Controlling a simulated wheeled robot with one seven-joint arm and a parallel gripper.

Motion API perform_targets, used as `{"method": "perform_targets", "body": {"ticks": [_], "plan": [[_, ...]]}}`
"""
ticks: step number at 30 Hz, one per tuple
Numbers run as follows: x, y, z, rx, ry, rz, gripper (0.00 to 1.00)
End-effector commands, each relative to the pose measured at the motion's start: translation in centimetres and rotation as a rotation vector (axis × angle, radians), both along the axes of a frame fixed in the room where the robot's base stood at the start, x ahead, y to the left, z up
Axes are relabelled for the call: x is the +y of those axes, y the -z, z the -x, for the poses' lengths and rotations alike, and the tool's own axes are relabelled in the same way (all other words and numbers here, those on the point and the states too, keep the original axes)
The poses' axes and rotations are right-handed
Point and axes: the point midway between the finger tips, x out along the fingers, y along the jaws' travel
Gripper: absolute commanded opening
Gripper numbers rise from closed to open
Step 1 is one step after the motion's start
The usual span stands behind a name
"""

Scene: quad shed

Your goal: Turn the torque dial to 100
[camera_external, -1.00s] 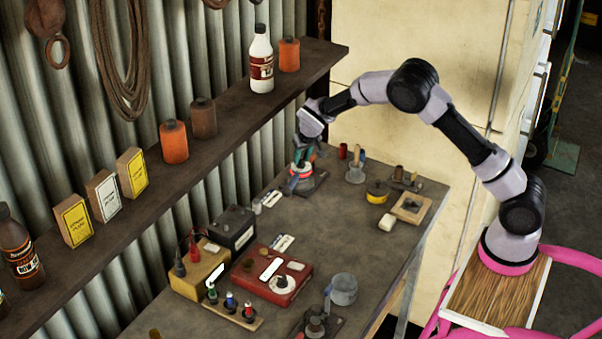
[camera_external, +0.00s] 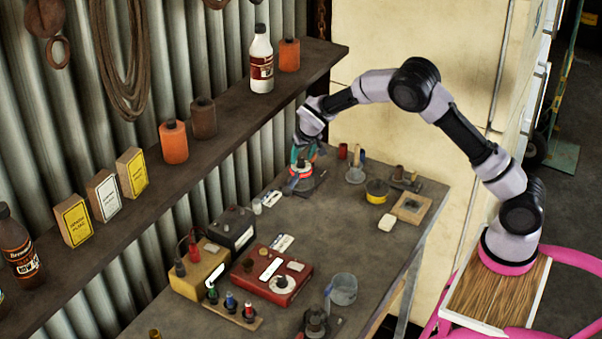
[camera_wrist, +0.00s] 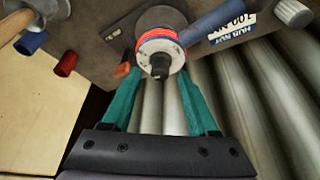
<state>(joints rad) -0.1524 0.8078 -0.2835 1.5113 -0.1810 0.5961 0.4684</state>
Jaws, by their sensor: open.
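The torque dial (camera_wrist: 160,62) has a dark central knob, a pale face and a red-orange ring around it. In the external view the dial (camera_external: 301,171) sits at the far end of the workbench, near the corrugated wall. My gripper (camera_wrist: 160,82) has teal fingers, one on each side of the dial in the wrist view, with visible space between them and the knob. My gripper (camera_external: 304,156) points down over the dial in the external view. I cannot tell whether a finger touches it. The dial's reading is too small to make out.
A blue handle (camera_wrist: 215,22) and a label with "HUB NUT" (camera_wrist: 233,27) lie beside the dial. A red cylinder (camera_wrist: 66,64) stands nearby. A yellow-black tin (camera_external: 376,192) and a red box (camera_external: 272,273) are on the workbench (camera_external: 345,240). A long shelf (camera_external: 225,130) runs along the wall.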

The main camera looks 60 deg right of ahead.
Motion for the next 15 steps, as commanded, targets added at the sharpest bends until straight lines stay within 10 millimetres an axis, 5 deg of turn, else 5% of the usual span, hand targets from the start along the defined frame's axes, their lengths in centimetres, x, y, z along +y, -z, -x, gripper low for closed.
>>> {"method": "perform_targets", "body": {"ticks": [6, 15], "plan": [[1.4, -3.9, 1.8, -0.001, -0.003, -0.001, 0.6], [5.6, -3.6, 7.8, 0.001, -0.003, 0.0, 0.6]]}}
